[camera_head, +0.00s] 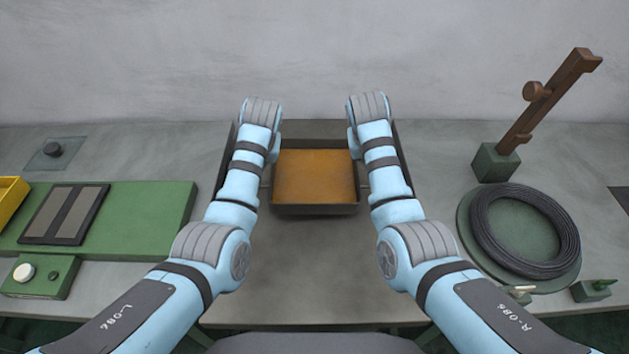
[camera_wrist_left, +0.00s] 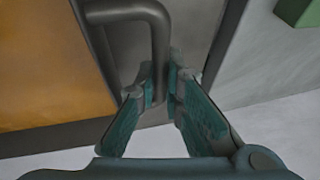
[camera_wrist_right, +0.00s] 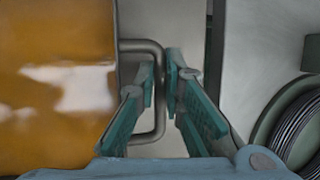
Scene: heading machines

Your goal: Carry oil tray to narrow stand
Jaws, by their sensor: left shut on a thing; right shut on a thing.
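The oil tray (camera_head: 315,208) is a dark, shallow box holding orange-brown oil, in the middle of the head view. Its left handle (camera_wrist_left: 158,40) is a bent bar between the fingers of my left gripper (camera_wrist_left: 160,82), which is shut on it. Its right handle (camera_wrist_right: 140,46) is between the fingers of my right gripper (camera_wrist_right: 163,75), also shut on it. The tray looks about level. In the head view my arms hide most of both grippers. Dark walls (camera_head: 224,160) flank the tray on both sides and behind; I cannot tell if they are the narrow stand.
A green board (camera_head: 150,215) with a dark plate, a yellow bin (camera_head: 10,200) and a button box (camera_head: 40,277) lie left. A wire coil (camera_head: 480,235), a brown post on a green block (camera_head: 496,163) and small green blocks stand right. The bench in front is bare.

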